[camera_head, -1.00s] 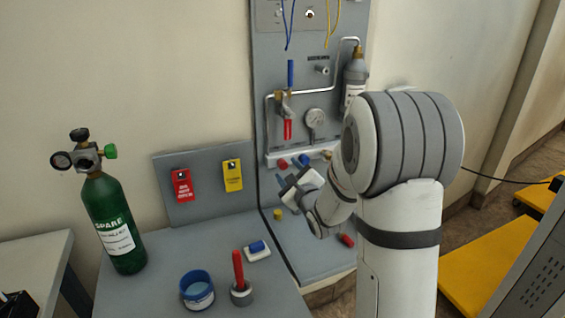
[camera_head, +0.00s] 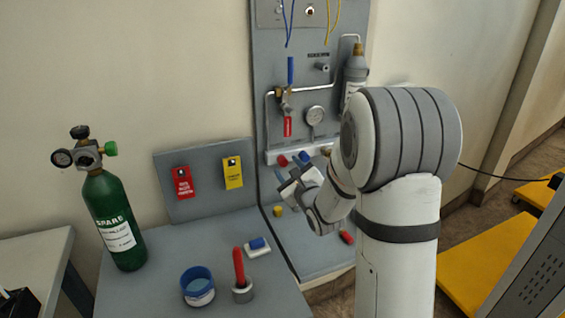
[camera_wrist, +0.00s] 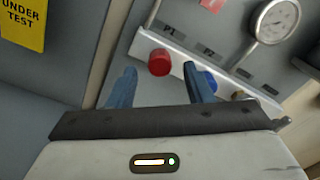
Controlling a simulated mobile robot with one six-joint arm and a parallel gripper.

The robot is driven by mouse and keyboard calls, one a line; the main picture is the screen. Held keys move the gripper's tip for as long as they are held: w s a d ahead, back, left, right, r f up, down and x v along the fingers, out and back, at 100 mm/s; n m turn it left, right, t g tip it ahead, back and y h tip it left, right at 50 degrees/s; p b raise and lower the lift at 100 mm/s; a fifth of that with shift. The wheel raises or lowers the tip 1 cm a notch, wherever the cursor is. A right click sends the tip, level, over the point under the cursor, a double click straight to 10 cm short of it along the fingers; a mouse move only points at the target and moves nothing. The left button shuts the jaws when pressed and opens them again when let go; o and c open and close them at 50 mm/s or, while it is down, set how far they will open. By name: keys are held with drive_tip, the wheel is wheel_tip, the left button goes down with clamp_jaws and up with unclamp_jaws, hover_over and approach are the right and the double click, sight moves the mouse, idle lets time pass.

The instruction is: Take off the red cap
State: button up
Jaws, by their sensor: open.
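The red cap (camera_head: 283,160) sits on the left end of the light rail low on the grey panel. In the wrist view the red cap (camera_wrist: 160,62) is round, under the P1 label, with its face toward me. My gripper (camera_wrist: 160,83) is open and empty, its blue fingers pointing at the panel. The red cap shows between and beyond the two fingertips, apart from both. In the head view my gripper (camera_head: 286,169) is just in front of and below the cap.
A blue cap (camera_wrist: 209,80) sits just right of the red one, partly behind my right finger. A gauge (camera_head: 315,116) is above the rail. Small loose parts, including a yellow one (camera_head: 278,210) and a red one (camera_head: 347,237), lie on the shelf below.

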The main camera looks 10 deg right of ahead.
sight(283, 161)
drive_tip(key=shift+w+a, duration=0.25)
drive_tip(key=shift+w, duration=0.9)
drive_tip(key=c, duration=1)
drive_tip(key=shift+f+n+b, duration=0.2)
drive_tip(key=shift+n+b, duration=0.7)
drive_tip(key=shift+b, duration=0.25)
drive_tip(key=shift+r+n+b, duration=0.2)
drive_tip(key=shift+n+b, duration=0.1)
drive_tip(key=shift+n, duration=0.5)
drive_tip(key=shift+f, duration=0.1)
drive_tip(key=shift+f+n+b, duration=0.15)
drive_tip(key=shift+n+b, duration=0.95)
drive_tip(key=shift+r+n, duration=0.25)
drive_tip(key=shift+n, duration=0.35)
